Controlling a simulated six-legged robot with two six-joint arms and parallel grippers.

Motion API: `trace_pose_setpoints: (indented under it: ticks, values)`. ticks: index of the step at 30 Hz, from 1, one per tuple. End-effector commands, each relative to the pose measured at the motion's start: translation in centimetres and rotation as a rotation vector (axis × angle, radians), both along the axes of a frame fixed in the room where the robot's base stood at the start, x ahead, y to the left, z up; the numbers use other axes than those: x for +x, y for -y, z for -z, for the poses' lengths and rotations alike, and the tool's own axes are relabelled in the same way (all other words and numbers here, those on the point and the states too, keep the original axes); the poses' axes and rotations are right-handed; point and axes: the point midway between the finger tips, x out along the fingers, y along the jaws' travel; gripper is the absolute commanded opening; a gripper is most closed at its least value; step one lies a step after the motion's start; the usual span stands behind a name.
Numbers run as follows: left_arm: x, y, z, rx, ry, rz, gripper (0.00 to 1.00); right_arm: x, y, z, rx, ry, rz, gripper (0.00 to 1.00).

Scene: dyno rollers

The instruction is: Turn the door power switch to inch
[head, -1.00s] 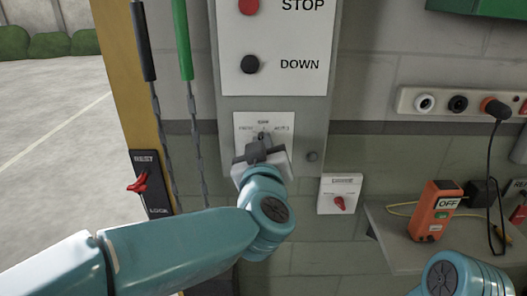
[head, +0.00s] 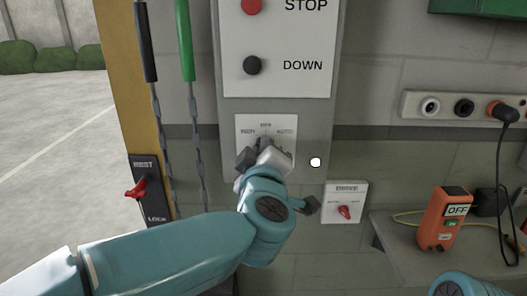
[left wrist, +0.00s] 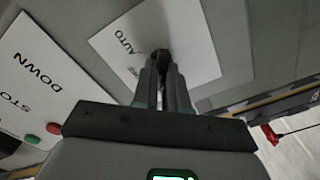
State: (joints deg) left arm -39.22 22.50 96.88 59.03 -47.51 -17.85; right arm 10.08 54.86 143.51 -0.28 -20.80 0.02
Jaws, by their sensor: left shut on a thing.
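The switch plate (head: 284,123) is white, under the DOWN button, with a label that looks like INCH at left and AUTO at right; the top label is too small to read. Its dark knob (head: 265,142) is mostly hidden by my left gripper (head: 263,153), which is shut on it and tilted. In the left wrist view, the closed fingers (left wrist: 165,80) meet the dark knob (left wrist: 160,55) on the plate (left wrist: 205,65), with AUTO readable. Which label the knob points to cannot be told. My right gripper is out of view.
A round lamp (head: 315,162) glows white beside the plate. A DRIVE switch (head: 344,203) sits lower right, and a red REST/LOCK lever (head: 137,189) at left. Chains (head: 158,120) hang left of the panel.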

Motion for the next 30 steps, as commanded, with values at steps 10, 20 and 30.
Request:
trace_pose_setpoints:
  ticks: [10, 20, 30]
  values:
    - [0.0, -0.1, -0.3, -0.010, 0.005, -0.002, 0.00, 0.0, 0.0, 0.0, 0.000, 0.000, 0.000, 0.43]
    - [0.0, -0.1, -0.1, -0.007, 0.003, -0.002, 0.38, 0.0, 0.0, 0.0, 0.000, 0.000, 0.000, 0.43]
    - [-2.4, 0.0, 0.0, -0.007, 0.002, 0.002, 0.38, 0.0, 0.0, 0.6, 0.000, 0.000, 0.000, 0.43]
